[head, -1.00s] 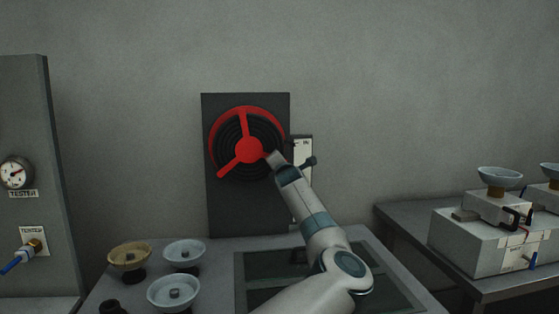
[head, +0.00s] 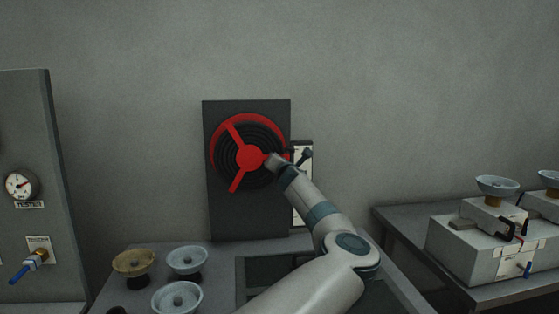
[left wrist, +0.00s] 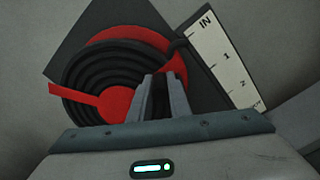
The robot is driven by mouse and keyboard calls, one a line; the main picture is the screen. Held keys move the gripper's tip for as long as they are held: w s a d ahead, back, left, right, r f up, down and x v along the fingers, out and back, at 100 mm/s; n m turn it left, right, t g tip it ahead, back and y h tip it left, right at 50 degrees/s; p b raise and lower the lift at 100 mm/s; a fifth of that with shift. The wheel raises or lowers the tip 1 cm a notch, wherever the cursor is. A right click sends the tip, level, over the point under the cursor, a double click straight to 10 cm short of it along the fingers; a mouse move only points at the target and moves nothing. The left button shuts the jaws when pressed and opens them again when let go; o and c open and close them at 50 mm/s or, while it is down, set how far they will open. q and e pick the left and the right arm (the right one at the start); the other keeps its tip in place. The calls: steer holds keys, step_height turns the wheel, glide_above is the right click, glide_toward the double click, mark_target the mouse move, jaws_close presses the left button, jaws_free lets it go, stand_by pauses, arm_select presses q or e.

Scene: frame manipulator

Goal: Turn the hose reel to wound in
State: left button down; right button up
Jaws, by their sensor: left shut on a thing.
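The hose reel (head: 249,157) is a black ringed disc with a red rim, hub and spokes, mounted on a dark upright panel (head: 225,220). One red spoke points up-left, one down-left, and one to the right, partly behind my gripper. My left gripper (head: 272,161) is shut on the reel, right of its hub. The left wrist view shows the fingers (left wrist: 163,80) over the reel (left wrist: 80,75) beside the red hub; what lies between them is mostly hidden. My right gripper is not in view.
Several bowl-like discs, including a tan one (head: 134,262), stand on the bench at the lower left. A tester panel (head: 45,160) with a gauge (head: 20,185) is at far left. A side table (head: 395,215) at right carries a grey box (head: 470,248).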

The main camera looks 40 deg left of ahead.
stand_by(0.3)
arm_select(q)
steer(key=c, duration=1.6)
jaws_free()
steer(key=shift+c, duration=0.2)
steer(key=shift+s, duration=0.1)
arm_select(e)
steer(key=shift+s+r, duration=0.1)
